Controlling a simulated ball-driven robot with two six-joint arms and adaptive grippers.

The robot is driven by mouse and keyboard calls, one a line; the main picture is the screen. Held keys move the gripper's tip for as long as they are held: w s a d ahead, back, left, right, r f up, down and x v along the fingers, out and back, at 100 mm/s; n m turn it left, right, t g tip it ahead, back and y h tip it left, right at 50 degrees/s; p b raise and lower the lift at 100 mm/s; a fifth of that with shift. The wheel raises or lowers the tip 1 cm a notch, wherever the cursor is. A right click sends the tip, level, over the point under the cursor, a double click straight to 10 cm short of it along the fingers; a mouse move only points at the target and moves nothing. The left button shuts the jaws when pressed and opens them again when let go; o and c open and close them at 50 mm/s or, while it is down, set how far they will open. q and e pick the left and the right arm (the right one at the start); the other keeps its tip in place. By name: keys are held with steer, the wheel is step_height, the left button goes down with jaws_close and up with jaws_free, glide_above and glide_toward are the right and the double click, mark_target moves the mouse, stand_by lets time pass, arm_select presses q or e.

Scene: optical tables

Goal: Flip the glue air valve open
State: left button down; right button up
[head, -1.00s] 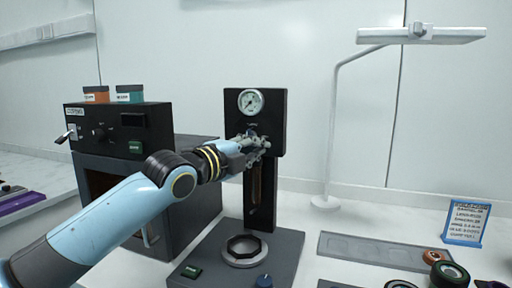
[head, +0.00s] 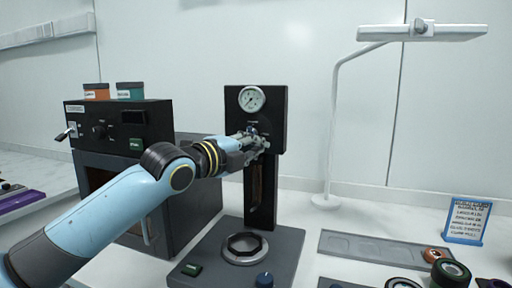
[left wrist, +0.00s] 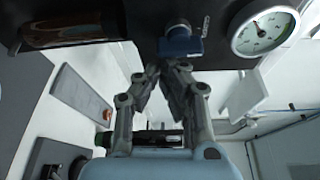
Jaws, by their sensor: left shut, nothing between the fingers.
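The glue air valve is a small blue lever (left wrist: 180,43) on the black dispenser panel (head: 274,108), just below the round gauge (head: 252,99). In the head view the valve (head: 252,129) is partly hidden by my left gripper (head: 264,143). My left gripper is shut and empty, with its fingertips in front of the panel close by the lever. In the left wrist view the fingertips (left wrist: 166,68) appear just below the lever's blue end; I cannot tell whether they touch it. My right gripper is not in view.
A black oven-like box (head: 118,128) with jars on top stands left of the dispenser. A lamp (head: 333,130), a grey tray (head: 375,248) and a blue-framed sign (head: 467,220) stand to the right.

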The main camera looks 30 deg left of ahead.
arm_select(q)
steer(key=shift+a+f+m+g+y, duration=0.1)
steer(key=shift+a+m+g+y, duration=0.1)
steer(key=shift+m, duration=0.4)
steer(key=shift+a+f+m+g+y, duration=0.1)
steer(key=shift+m+g, duration=0.1)
steer(key=shift+m, duration=0.4)
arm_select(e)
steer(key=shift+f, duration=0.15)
arm_select(q)
steer(key=shift+s+a+f+m+g, duration=0.1)
steer(key=shift+a+m+g, duration=0.1)
steer(key=shift+m, duration=0.3)
steer(key=shift+a+f+m+g, duration=0.1)
steer(key=shift+m+g, duration=0.1)
steer(key=shift+m, duration=0.3)
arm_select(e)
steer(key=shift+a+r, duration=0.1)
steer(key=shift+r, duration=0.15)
arm_select(q)
steer(key=shift+m+y, duration=0.3)
steer(key=shift+m, duration=0.1)
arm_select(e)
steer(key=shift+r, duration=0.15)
arm_select(q)
steer(key=shift+s+a+f+p, duration=0.1)
steer(key=shift+a+p, duration=0.15)
steer(key=shift+p, duration=0.15)
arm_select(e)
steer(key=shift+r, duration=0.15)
